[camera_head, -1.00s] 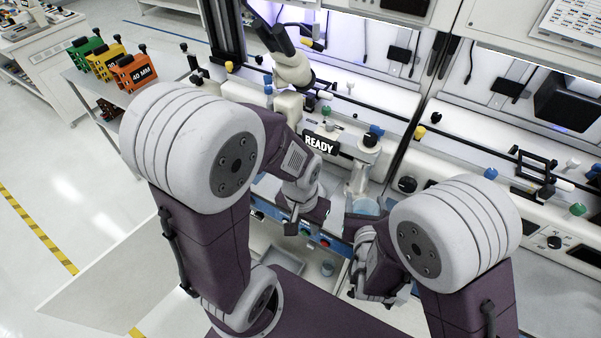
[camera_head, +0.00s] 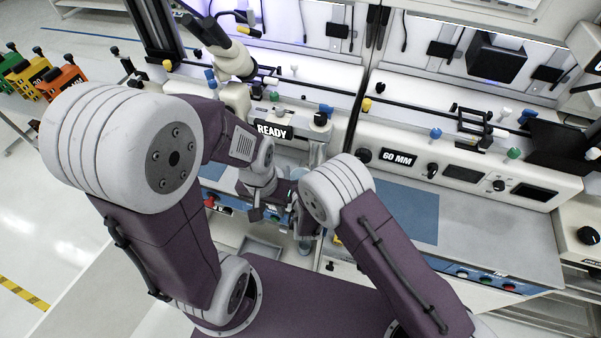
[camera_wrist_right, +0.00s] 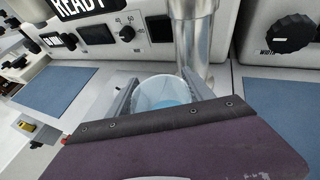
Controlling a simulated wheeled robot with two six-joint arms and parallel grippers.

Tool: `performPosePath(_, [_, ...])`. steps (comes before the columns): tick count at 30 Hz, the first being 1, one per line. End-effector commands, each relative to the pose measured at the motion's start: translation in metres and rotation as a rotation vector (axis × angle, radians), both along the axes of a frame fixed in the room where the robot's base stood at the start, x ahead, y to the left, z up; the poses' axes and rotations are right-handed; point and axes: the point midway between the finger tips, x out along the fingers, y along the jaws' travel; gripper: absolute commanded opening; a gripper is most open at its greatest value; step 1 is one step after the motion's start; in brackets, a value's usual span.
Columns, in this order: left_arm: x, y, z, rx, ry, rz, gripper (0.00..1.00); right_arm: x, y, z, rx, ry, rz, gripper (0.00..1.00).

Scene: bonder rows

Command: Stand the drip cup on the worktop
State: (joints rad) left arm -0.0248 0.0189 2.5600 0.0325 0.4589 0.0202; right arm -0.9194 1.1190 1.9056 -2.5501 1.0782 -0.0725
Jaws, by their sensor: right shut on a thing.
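The drip cup (camera_wrist_right: 163,93) is a clear, pale-blue-tinted round cup. In the right wrist view it sits between the two fingers of my right gripper (camera_wrist_right: 160,90), which is shut on it. It is in front of a shiny metal column (camera_wrist_right: 194,40); I cannot tell whether its base touches anything. In the head view only a pale piece of the cup (camera_head: 297,173) shows beside my right arm. My left gripper (camera_head: 270,212) is lower and to the left, with its fingers apart and nothing seen between them. The worktop (camera_head: 462,225) is grey, above a blue front strip.
Blue mats lie on both sides of the column, left (camera_wrist_right: 56,88) and right (camera_wrist_right: 283,105). A machine with a READY sign (camera_head: 272,130) stands behind the grippers, and one marked 60 MM (camera_head: 398,157) to its right. A grey tray (camera_head: 262,252) lies below the worktop.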

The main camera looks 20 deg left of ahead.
Motion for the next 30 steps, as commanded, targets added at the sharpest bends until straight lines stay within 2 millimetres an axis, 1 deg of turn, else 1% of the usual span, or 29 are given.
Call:
performPosePath(3, [0.000, 0.000, 0.003, 0.000, 0.000, 0.000, 0.36, 0.000, 0.000, -0.012, 0.001, -0.001, 0.000, 0.12])
performPosePath(10, [0.000, 0.000, 0.003, 0.000, 0.000, 0.000, 0.36, 0.000, 0.000, -0.012, 0.003, -0.002, -0.001, 0.12])
performPosePath(14, [0.000, 0.000, -0.002, 0.000, 0.000, 0.000, 0.36, 0.000, 0.000, -0.017, 0.003, -0.002, -0.001, 0.12])
performPosePath(15, [0.000, 0.000, -0.002, 0.000, 0.000, 0.000, 0.36, 0.000, 0.000, -0.017, 0.002, -0.001, -0.001, 0.63])
performPosePath(17, [0.000, 0.000, -0.001, 0.000, 0.000, 0.000, 0.36, 0.000, 0.000, -0.016, 0.002, -0.001, -0.001, 0.80])
performPosePath(18, [0.000, 0.000, -0.001, 0.000, 0.000, 0.000, 0.36, 0.000, 0.000, -0.016, 0.002, -0.001, -0.001, 0.82])
performPosePath(25, [0.000, 0.000, -0.001, 0.000, 0.000, 0.000, 0.36, 0.000, 0.000, -0.016, 0.002, -0.001, -0.001, 0.82])
performPosePath(28, [0.000, 0.000, 0.007, 0.000, 0.000, 0.000, 0.36, 0.000, 0.000, -0.008, 0.002, -0.001, -0.001, 0.82])
performPosePath(30, [0.000, 0.000, 0.013, 0.000, 0.000, 0.000, 0.36, -0.012, -0.003, -0.004, -0.001, 0.001, 0.003, 0.82])
